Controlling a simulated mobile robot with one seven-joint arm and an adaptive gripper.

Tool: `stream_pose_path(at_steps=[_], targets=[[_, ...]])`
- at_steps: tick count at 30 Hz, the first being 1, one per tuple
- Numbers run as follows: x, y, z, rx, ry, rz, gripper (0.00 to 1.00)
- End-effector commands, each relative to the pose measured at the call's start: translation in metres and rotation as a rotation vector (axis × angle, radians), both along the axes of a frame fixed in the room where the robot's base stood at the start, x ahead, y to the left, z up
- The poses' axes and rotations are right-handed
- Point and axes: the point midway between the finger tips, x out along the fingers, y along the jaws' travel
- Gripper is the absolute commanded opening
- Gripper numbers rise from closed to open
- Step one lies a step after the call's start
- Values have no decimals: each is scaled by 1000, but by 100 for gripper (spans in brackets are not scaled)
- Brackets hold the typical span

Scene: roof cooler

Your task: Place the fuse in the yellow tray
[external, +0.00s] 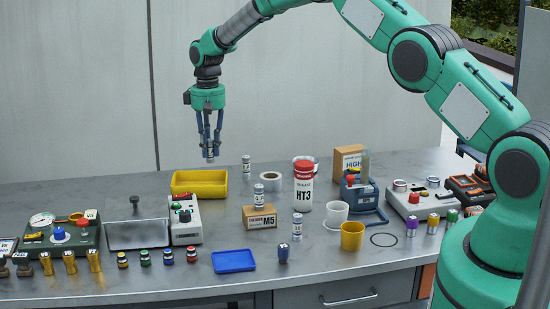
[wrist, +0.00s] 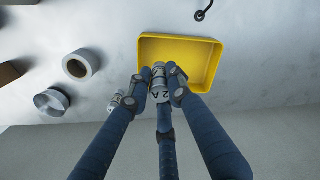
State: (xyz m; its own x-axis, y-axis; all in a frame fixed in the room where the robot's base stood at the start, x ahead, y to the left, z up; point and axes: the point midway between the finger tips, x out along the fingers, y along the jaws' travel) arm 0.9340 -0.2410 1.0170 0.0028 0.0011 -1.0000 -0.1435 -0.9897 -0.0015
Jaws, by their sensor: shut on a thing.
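My gripper (external: 209,143) is shut on a small white-and-silver fuse (external: 210,156), holding it upright in the air. In the wrist view the fuse (wrist: 160,76), marked "2 A", sits between the fingertips (wrist: 160,88) and overlaps the near edge of the yellow tray (wrist: 183,37). In the external view the yellow tray (external: 200,190) stands on the bench below the gripper. Its visible floor looks empty; the part behind the fingers is hidden.
Similar fuses stand right of the tray (external: 246,164), on the M5 box (external: 259,189) and near the front (external: 297,227). A tape roll (external: 271,176) lies nearby. A control box (external: 186,224) stands just before the tray.

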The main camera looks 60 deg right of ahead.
Motion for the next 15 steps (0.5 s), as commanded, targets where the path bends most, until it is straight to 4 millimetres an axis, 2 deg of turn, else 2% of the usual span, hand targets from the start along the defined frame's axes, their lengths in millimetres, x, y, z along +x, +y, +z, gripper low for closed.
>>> stream_pose_path(at_steps=[15], targets=[[3, 4, -3, 0, 0, 2, 0]])
